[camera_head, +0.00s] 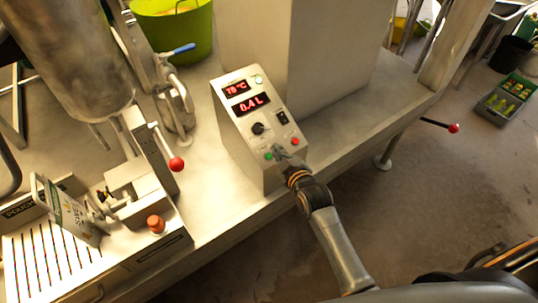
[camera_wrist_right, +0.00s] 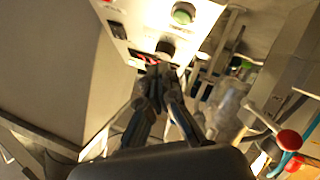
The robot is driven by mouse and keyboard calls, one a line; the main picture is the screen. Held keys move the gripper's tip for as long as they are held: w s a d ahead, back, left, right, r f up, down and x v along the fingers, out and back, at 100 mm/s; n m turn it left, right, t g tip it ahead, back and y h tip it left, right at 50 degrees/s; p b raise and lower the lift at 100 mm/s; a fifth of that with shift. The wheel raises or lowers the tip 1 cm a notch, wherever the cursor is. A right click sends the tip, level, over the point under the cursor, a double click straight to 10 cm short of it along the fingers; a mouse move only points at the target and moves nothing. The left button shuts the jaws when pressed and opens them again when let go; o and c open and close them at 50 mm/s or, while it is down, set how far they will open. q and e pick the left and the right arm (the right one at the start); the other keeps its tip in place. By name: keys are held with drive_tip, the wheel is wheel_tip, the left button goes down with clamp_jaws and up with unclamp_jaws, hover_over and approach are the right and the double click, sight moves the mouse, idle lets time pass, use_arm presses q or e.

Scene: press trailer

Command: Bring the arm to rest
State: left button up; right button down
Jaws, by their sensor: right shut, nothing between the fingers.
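My right arm reaches up from the bottom of the head view. Its gripper (camera_head: 279,151) is shut and empty, at the lower end of the control box (camera_head: 237,124), between the green button (camera_head: 268,156) and the red button (camera_head: 294,141). Whether the fingertips touch the panel I cannot tell. In the right wrist view the closed fingers (camera_wrist_right: 158,74) overlap the panel near the black knob (camera_wrist_right: 165,48) and partly hide the red display. The green button (camera_wrist_right: 183,13) shows above them. My left gripper is not in view.
The box displays (camera_head: 248,104) read 78 °C and 0.4 L. A filling machine with a tank (camera_head: 70,55) and a pouch (camera_head: 68,212) stands at left. A red-knobbed lever (camera_head: 176,164) is left of the box. Floor at right is open, with a bottle crate (camera_head: 505,98) farther back.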

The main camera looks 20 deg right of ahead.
idle(0.3)
drive_tip(key=s+f+m+g+b, duration=0.1)
drive_tip(key=s+f+g, duration=0.1)
drive_tip(key=s+f, duration=0.65)
drive_tip(key=s+f+m+g+b, duration=0.1)
drive_tip(key=s+f+g+b, duration=0.2)
drive_tip(key=f, duration=1.1)
drive_tip(key=s+f+m+g, duration=0.1)
drive_tip(key=s+f+g, duration=0.1)
drive_tip(key=s+f, duration=0.7)
drive_tip(key=s+d+f+m+g+b, duration=0.1)
drive_tip(key=s+d+f+g, duration=0.1)
drive_tip(key=s+f, duration=0.4)
drive_tip(key=s+d+f+m+g+h+b, duration=0.1)
drive_tip(key=s+f, duration=0.5)
drive_tip(key=s, duration=0.7)
drive_tip(key=s+d+f+m+g, duration=0.1)
drive_tip(key=s+d+f+g, duration=0.2)
drive_tip(key=s+f, duration=0.4)
drive_tip(key=s, duration=0.2)
drive_tip(key=shift+s+g+h+b, duration=0.3)
drive_tip(key=shift+s+b, duration=0.1)
